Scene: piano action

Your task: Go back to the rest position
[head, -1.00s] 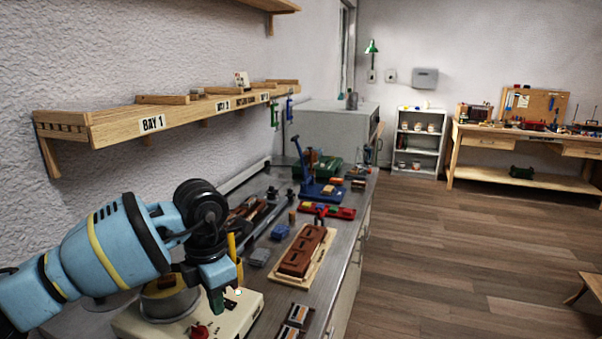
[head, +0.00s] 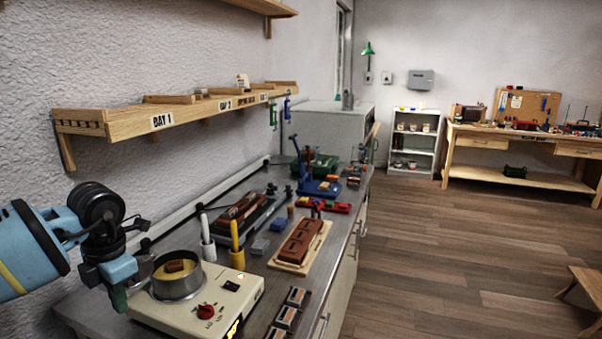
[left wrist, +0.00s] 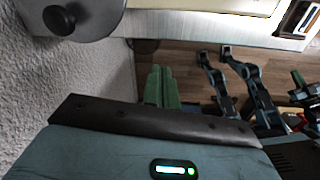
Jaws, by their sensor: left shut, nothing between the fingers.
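My left gripper (head: 118,298) is at the lower left of the head view, beside a metal pot. Its green fingers are closed together with nothing between them. The fingers also show in the left wrist view (left wrist: 160,88), over floor boards and apart from any object. My right gripper is not in view.
The pot (head: 178,288) holds something yellow with a brown block in it and sits on a cream heater (head: 215,310). White and yellow holders (head: 237,256) stand behind it. A brown block on a wooden board (head: 285,268) lies on the metal bench. A wooden shelf (head: 128,124) hangs above. The floor at right is mostly clear.

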